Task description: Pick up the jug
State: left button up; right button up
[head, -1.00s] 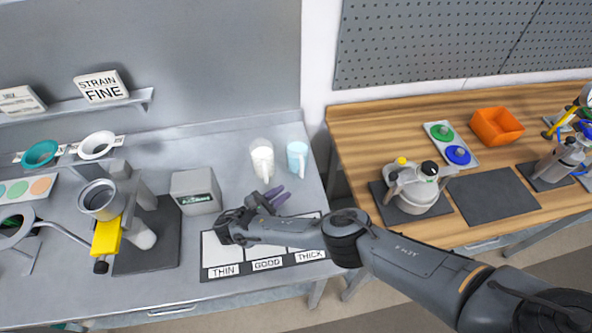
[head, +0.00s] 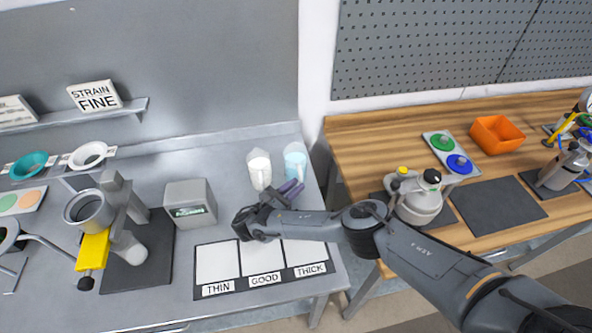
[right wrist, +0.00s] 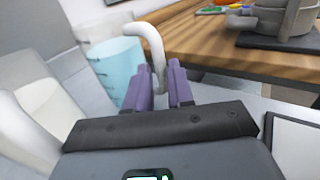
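Two clear jugs stand side by side at the right of the grey bench in the head view. One holds white contents (head: 259,170) and the other light blue contents (head: 296,160). In the right wrist view the light blue jug (right wrist: 117,72) is upright, its pale handle (right wrist: 155,45) curving down toward my fingers. The white-filled jug (right wrist: 45,115) is at the left there. My right gripper (right wrist: 160,92) has two purple fingers standing apart, with the lower handle at or between their tips. I see no grip on it. My left gripper is not in view.
A mat labelled THIN, GOOD and THICK (head: 264,281) lies below my right arm. A grey box (head: 189,206) and a stand with a metal cup (head: 90,211) are to the left. A wooden table (head: 395,140) with a grey pot (head: 418,203) is at right.

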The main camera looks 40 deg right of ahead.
jog(key=shift+w+d+b, duration=0.15)
jog(key=shift+d+b, duration=0.4)
jog(key=shift+d, duration=0.95)
grip_shut()
jog(key=shift+r, duration=0.1)
